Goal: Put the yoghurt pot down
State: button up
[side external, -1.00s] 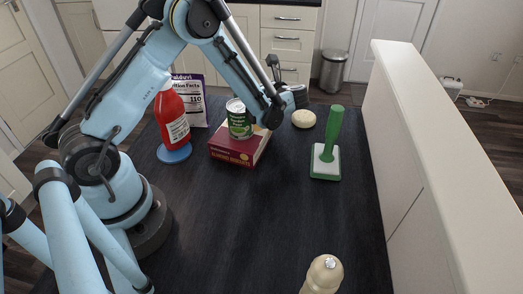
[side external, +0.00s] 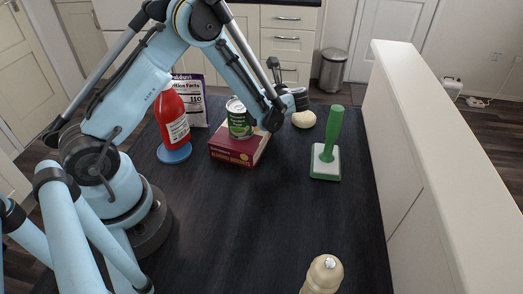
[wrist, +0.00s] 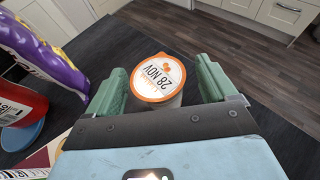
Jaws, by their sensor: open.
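My gripper (wrist: 160,88) is open, with one green finger on each side of the pot and a visible gap to each. In the side view my gripper (side external: 294,96) is at the far end of the table, and the pot is hidden behind my arm and gripper.
A red bottle (side external: 172,122) and a purple-and-white packet (side external: 190,92) stand left. A pale round object (side external: 304,119) and a green-handled tool (side external: 328,150) are right. A pepper mill (side external: 323,275) stands in front. The middle table is clear.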

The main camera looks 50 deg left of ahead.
jog(key=v, duration=0.5)
jog(key=shift+r, duration=0.4)
notch_tip(320, 180, up, 6)
jog(key=shift+a, duration=0.1)
jog(key=shift+s+f+m+t, duration=0.15)
jog(key=shift+f+m+t, duration=0.3)
jog(key=shift+f, duration=0.75)
jog(key=shift+s+f+m+t, duration=0.2)
jog(key=shift+f+m+t, duration=0.25)
jog(key=shift+f, duration=0.7)
jog(key=shift+s+f+m+t, duration=0.15)
jog(key=shift+f+m+t, duration=0.25)
jog(key=shift+f, duration=0.8)
jog(key=x, duration=0.5)
jog(key=shift+f, duration=0.1)
jog(key=c, duration=1.2)
